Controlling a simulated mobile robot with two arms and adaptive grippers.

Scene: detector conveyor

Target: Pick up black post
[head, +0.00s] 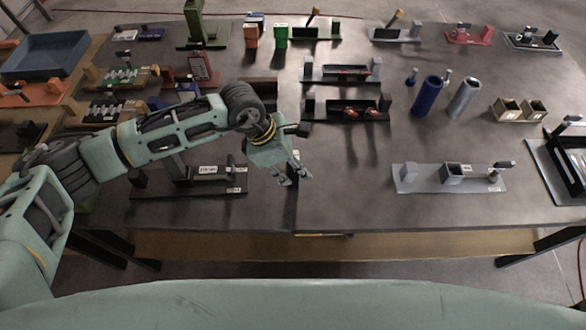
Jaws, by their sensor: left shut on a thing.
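My left gripper (294,180) reaches in from the left over the front middle of the table, pointing down. Its fingers are closed on a slim dark thing, the black post (293,188), of which little shows between and below the fingertips. The post is hard to tell from the dark table seam behind it. I cannot tell whether its lower end touches the table. My right gripper is out of view.
A black fixture (190,190) stands left of the gripper, partly behind my arm. A grey fixture (450,180) lies to the right. Blue (427,96) and grey (464,99) cylinders stand farther back. The table between the gripper and the grey fixture is clear.

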